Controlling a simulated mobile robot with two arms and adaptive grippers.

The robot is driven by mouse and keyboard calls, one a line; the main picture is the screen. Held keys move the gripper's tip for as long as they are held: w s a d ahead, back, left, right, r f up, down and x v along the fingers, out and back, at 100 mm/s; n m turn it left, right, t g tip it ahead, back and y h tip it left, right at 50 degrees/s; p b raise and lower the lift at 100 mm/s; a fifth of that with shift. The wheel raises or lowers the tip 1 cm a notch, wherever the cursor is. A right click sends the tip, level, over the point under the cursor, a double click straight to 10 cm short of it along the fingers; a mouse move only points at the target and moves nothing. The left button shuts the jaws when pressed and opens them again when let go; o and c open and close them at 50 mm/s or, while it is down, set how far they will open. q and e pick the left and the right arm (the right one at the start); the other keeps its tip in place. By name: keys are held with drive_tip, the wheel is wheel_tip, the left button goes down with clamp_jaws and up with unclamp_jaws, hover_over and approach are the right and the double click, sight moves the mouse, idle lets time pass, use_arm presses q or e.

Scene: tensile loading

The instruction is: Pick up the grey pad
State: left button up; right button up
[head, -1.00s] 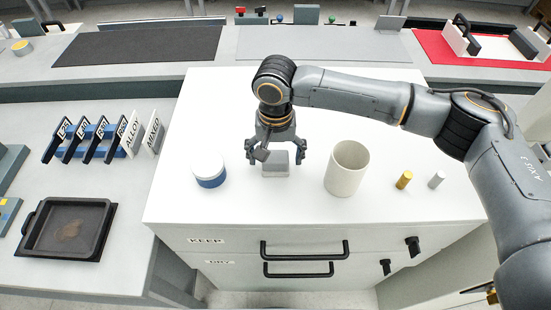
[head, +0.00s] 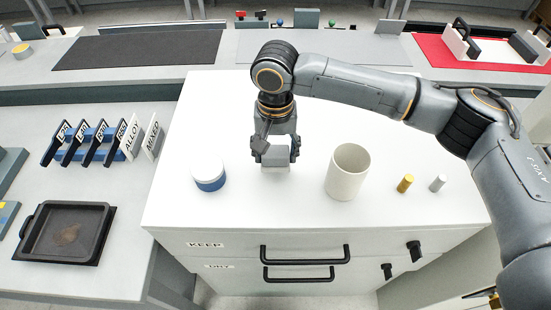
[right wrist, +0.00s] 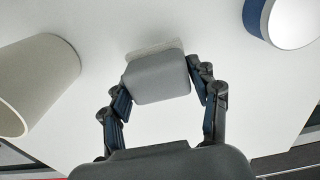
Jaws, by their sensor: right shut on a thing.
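The grey pad (head: 275,155) is a small grey block on the white cabinet top, between a blue and white jar and a white cup. My right gripper (head: 275,150) is shut on the pad, with a finger against each side. In the right wrist view the pad (right wrist: 158,80) sits between the two fingertips (right wrist: 160,88). A paler edge shows along its far side there. I cannot tell whether the pad still touches the cabinet top. My left gripper is not in view.
The blue and white jar (head: 209,175) stands left of the pad, the white cup (head: 347,172) right. Small gold (head: 405,183) and silver (head: 438,183) cylinders stand further right. A black tray (head: 65,232) and upright labelled tags (head: 95,142) are on the left bench.

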drive_tip(key=s+a+r+b, duration=0.4)
drive_tip(key=s+a+r, duration=0.5)
drive_tip(key=s+r, duration=0.1)
drive_tip(key=shift+s, duration=0.35)
